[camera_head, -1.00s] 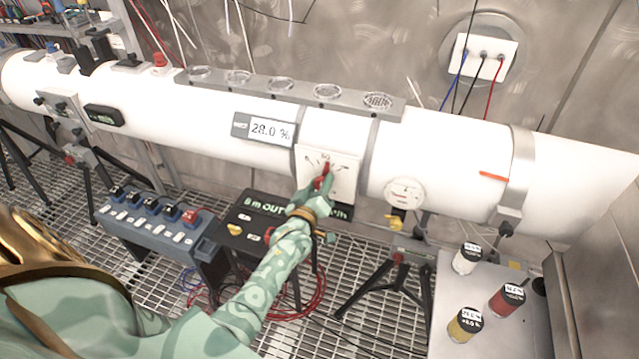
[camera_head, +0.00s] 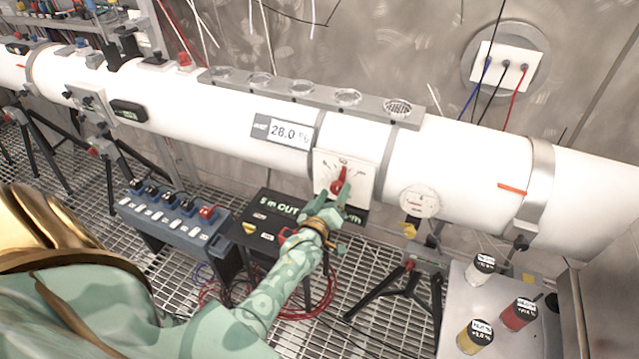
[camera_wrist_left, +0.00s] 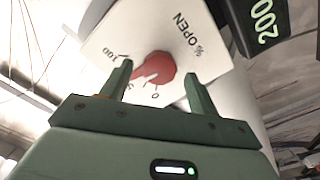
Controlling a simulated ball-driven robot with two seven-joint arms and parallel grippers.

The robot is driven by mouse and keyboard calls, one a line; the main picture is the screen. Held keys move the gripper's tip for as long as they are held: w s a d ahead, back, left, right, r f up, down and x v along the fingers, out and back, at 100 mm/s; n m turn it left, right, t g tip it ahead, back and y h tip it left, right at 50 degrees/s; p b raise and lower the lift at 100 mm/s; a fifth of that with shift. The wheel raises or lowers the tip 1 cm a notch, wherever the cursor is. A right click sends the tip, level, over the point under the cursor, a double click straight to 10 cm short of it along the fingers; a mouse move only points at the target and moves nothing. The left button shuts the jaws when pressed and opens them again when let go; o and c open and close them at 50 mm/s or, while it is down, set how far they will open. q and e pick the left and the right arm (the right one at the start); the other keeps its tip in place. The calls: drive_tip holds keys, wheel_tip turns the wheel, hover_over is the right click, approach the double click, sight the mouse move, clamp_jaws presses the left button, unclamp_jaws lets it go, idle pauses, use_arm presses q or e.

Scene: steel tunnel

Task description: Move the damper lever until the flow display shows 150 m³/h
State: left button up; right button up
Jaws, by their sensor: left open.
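The damper lever (camera_head: 340,180) is a red pointer knob on a white scale plate (camera_head: 361,175) on the front of the white duct. In the head view it points up and slightly right. My left gripper (camera_head: 332,200) is open just below it. In the left wrist view the red knob (camera_wrist_left: 158,68) shows between the two spread fingers (camera_wrist_left: 157,85), with no visible grip; depth is hard to judge. The plate there reads "% OPEN". A black display with green characters (camera_wrist_left: 262,20) seems to read 200, partly cut off. My right gripper is not in view.
A small display (camera_head: 288,131) on the duct reads about 28.0 %. A round gauge (camera_head: 420,201) hangs to the right of the plate. Jars (camera_head: 519,314) stand on a bench at lower right.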

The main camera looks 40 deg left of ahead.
use_arm(q)
drive_tip(key=p+v, duration=0.5)
drive_tip(key=v, duration=0.9)
drive_tip(key=shift+s, duration=0.15)
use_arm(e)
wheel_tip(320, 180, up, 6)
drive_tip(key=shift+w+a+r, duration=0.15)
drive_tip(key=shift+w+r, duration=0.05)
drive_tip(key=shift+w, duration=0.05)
